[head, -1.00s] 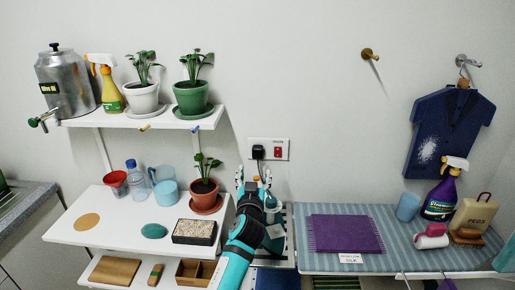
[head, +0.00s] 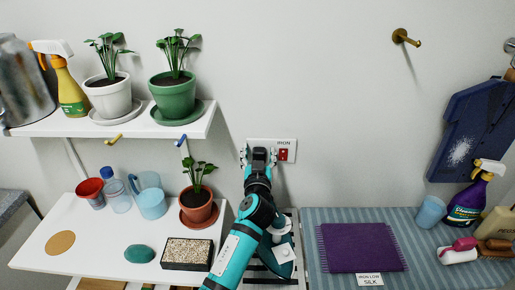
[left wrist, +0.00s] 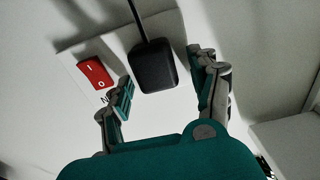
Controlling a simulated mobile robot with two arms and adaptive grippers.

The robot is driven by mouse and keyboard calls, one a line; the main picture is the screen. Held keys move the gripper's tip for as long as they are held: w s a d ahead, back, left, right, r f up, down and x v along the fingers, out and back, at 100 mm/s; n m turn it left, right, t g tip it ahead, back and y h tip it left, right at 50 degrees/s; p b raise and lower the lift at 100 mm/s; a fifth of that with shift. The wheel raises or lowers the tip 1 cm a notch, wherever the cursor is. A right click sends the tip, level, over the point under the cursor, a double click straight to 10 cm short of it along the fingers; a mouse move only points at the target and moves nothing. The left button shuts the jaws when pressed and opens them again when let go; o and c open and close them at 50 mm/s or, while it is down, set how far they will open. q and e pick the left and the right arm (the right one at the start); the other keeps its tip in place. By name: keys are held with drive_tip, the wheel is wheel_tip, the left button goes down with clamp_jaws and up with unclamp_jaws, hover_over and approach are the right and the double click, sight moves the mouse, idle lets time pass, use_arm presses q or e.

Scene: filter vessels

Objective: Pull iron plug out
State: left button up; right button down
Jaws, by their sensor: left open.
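The black iron plug (head: 259,155) sits in the white wall socket plate (head: 292,145), which is marked IRON. In the left wrist view the plug (left wrist: 155,65) lies between my open fingers, with its cord running up from it. My left gripper (head: 258,158) is at the socket, one finger on each side of the plug; in the left wrist view (left wrist: 165,78) there are visible gaps beside it. The red switch (left wrist: 95,74) is close to the left finger there. The teal iron (head: 280,258) stands below, partly hidden by my left arm. My right gripper is not in view.
A potted plant (head: 197,205) on the white shelf stands close left of my left arm. An upper shelf (head: 140,128) with pots is at the left. A striped ironing surface (head: 425,268) with a purple cloth (head: 350,247) lies at the right. The wall above the socket is clear.

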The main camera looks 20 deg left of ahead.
use_arm(q)
drive_tip(key=shift+s+d+r, duration=0.15)
drive_tip(key=shift+s, duration=0.1)
drive_tip(key=shift+c, duration=1.1)
drive_tip(key=shift+w, duration=0.1)
drive_tip(key=c, duration=0.5)
clamp_jaws()
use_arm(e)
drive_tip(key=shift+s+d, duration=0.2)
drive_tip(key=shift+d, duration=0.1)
